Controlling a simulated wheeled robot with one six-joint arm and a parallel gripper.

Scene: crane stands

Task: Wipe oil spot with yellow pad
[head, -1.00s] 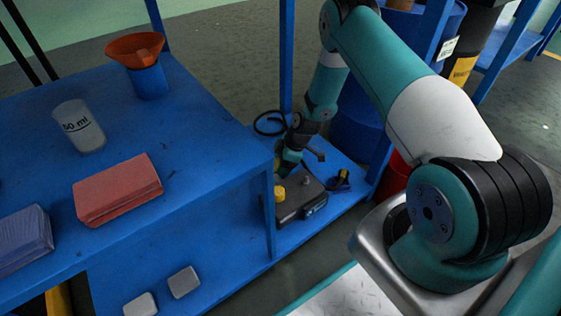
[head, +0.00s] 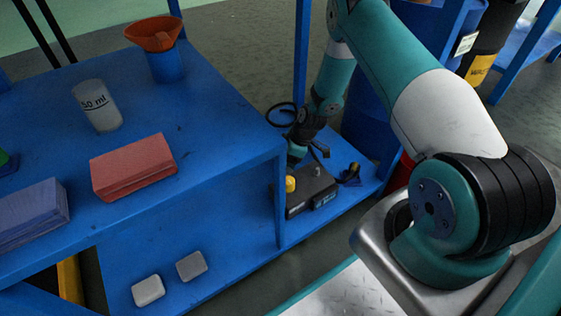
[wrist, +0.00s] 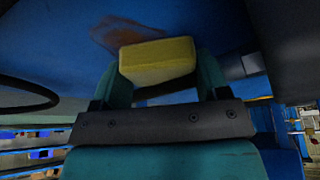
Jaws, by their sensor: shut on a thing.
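In the wrist view my gripper (wrist: 157,75) is shut on the yellow pad (wrist: 160,60), with one teal finger on each side. A brownish oil spot (wrist: 122,33) marks the blue surface just beyond the pad. The pad overlaps the spot's near edge in the picture; whether it touches the surface I cannot tell. In the head view my gripper (head: 297,152) is low by the lower shelf, largely hidden by my wrist. A yellow patch (head: 290,184) shows beside the black device; whether it is the pad I cannot tell.
A black device (head: 312,190) stands on the lower blue shelf (head: 240,215). The blue table (head: 215,120) holds a red block (head: 133,167), a grey-blue block (head: 32,215), a white beaker (head: 97,106) and an orange funnel (head: 153,33). Two pale blocks (head: 148,290) lie lower down.

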